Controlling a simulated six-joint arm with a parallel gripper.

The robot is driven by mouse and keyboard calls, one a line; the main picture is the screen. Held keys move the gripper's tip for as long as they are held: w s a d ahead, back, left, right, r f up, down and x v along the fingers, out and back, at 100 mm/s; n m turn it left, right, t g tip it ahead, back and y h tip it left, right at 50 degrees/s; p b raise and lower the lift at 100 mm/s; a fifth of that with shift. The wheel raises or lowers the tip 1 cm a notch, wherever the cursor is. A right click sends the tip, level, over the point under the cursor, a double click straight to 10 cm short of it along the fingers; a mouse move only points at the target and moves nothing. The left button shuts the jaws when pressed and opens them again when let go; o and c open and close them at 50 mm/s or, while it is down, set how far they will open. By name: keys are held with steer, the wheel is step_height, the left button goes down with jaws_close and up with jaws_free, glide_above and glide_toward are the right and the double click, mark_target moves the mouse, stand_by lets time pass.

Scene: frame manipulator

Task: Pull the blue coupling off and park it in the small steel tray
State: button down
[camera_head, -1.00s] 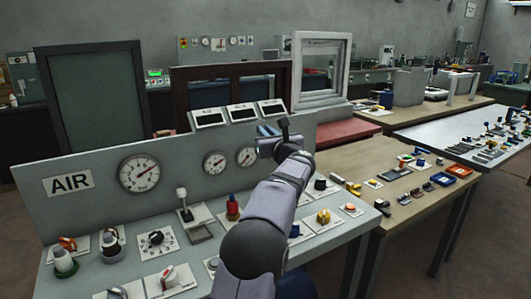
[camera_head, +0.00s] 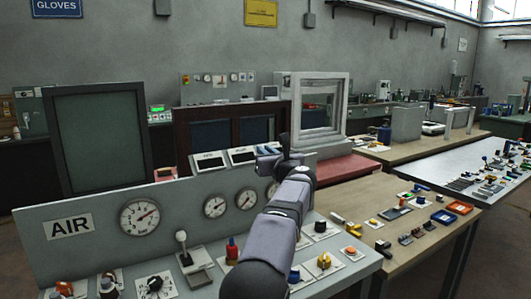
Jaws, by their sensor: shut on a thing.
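My gripper (camera_head: 268,153) is in the middle of the camera view, in front of the small slanted displays, seen from behind along my arm. It is shut on a small bluish piece, mostly hidden by the gripper; I cannot tell for certain that it is the blue coupling. A blue part (camera_head: 294,274) sits on a white plate on the panel's desk, partly beside my arm. A small grey tray-like piece (camera_head: 397,213) lies on the tan bench to the right; I cannot tell whether it is the steel tray.
The grey AIR panel (camera_head: 100,225) with round gauges stands left of my arm. A red-topped knob (camera_head: 232,248) and a lever (camera_head: 183,245) stand on its desk. A blue tray (camera_head: 443,217) and an orange-red tray (camera_head: 459,207) lie among small parts on the bench.

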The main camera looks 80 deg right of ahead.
steer(key=shift+w+a+b, duration=0.35)
steer(key=shift+b, duration=0.1)
steer(key=w+a+b, duration=0.7)
steer(key=w+a, duration=0.8)
steer(key=a, duration=0.3)
steer(key=shift+w+a, duration=0.15)
steer(key=shift+a, duration=0.25)
